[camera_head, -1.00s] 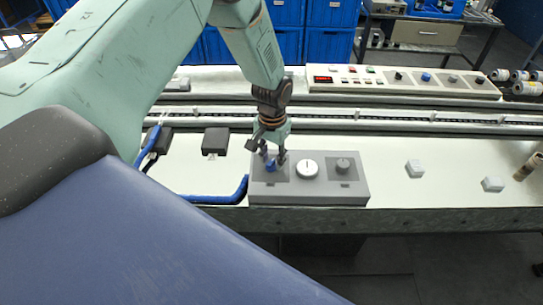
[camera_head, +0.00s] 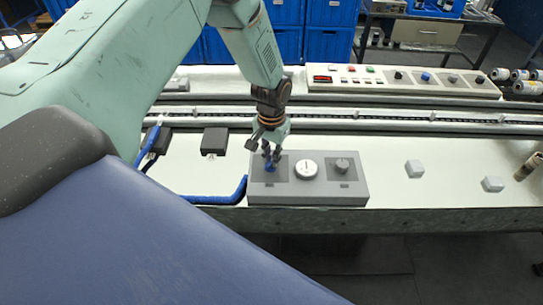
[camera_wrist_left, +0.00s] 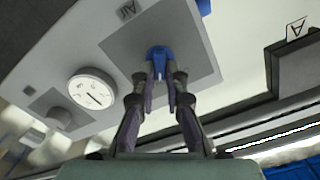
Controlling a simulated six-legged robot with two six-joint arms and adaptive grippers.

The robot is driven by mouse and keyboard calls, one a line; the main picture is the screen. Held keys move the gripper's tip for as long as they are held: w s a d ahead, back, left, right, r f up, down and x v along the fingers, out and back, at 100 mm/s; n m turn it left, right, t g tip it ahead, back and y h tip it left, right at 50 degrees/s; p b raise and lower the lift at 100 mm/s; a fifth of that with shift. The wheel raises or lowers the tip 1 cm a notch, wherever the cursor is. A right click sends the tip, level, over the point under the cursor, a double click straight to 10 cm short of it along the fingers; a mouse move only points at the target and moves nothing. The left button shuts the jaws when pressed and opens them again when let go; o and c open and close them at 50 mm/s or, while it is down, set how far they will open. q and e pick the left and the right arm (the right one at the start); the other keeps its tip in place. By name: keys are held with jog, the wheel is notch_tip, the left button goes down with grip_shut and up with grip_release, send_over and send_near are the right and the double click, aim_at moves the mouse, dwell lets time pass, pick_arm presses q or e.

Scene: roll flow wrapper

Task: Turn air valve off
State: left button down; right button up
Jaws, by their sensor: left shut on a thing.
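The air valve is a blue knob (camera_head: 270,167) on the left square plate of a grey control box (camera_head: 325,192). In the left wrist view the blue knob (camera_wrist_left: 158,54) sits on a grey plate marked "AIR". My left gripper (camera_head: 271,158) reaches down from above with its fingers on the knob. In the left wrist view my left gripper (camera_wrist_left: 160,78) has its two fingertips closed on either side of the knob's blue handle. Part of the knob is hidden by the fingers. My right gripper is not in view.
A round white gauge (camera_head: 306,169) and a grey knob (camera_head: 342,165) sit on the same box. A blue hose (camera_head: 222,199) enters the box from the left. A long control panel (camera_head: 400,82) stands behind the rail. White blocks (camera_head: 414,169) lie to the right.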

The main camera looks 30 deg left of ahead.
pick_arm(q)
jog(key=shift+s, duration=0.1)
jog(key=n+p, duration=0.1)
jog(key=n, duration=0.1)
jog(key=n+p, duration=0.2)
jog(key=n, duration=0.1)
jog(key=shift+s+a+n+p, duration=0.15)
jog(key=shift+n+p, duration=0.15)
jog(key=n+p, duration=0.2)
jog(key=n, duration=0.2)
jog(key=shift+s+a, duration=0.1)
jog(key=shift+n+p, duration=0.45)
jog(key=shift+n, duration=0.55)
jog(key=shift+s+f+n, duration=0.1)
jog(key=shift+n, duration=0.2)
jog(key=c, duration=1.4)
grip_release()
